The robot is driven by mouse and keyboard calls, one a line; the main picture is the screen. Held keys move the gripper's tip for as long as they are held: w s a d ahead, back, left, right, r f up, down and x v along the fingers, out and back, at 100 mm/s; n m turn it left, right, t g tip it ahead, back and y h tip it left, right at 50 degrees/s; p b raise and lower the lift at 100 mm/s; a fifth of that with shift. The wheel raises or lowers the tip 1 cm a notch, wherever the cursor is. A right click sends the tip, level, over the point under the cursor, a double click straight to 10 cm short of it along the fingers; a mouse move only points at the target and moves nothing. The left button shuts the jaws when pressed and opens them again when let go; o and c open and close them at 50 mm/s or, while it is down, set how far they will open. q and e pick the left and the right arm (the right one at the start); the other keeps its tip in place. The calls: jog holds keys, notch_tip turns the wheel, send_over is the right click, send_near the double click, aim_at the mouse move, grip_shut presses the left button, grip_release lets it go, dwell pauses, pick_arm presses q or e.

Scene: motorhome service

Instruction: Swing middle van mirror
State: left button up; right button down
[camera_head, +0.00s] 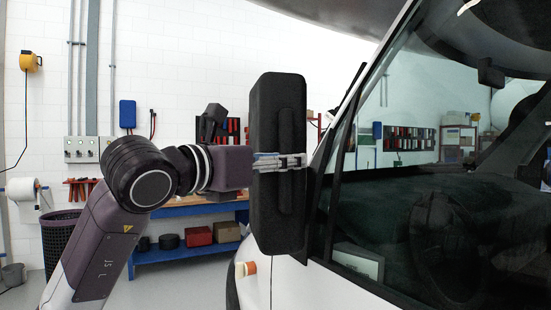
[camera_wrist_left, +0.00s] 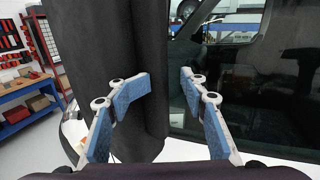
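The van's mirror (camera_head: 264,215) is a tall black housing with rounded corners and a raised vertical ridge, standing upright beside the van's front side window. It also fills the left and middle of the left wrist view (camera_wrist_left: 85,70). My left gripper (camera_head: 290,161) comes in from the left at the mirror's mid height, its fingers overlapping the housing in the head view. In the left wrist view its blue-padded fingers (camera_wrist_left: 167,82) are spread apart, with the mirror's right edge showing between the tips. I cannot tell whether a finger touches the mirror. My right gripper is out of view.
The van's side window (camera_head: 440,190) and white door lie close to the right of the mirror. A blue workbench (camera_head: 180,255) with boxes stands behind my left arm. A dark bin (camera_head: 60,240) and paper roll (camera_head: 22,190) are at the left. Grey floor is open between.

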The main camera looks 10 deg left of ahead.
pick_arm(q)
jog(key=shift+d+f, duration=0.15)
jog(key=shift+f, duration=0.2)
jog(key=v, duration=1.2)
jog(key=shift+a+r, duration=0.25)
jog(key=shift+r, duration=0.05)
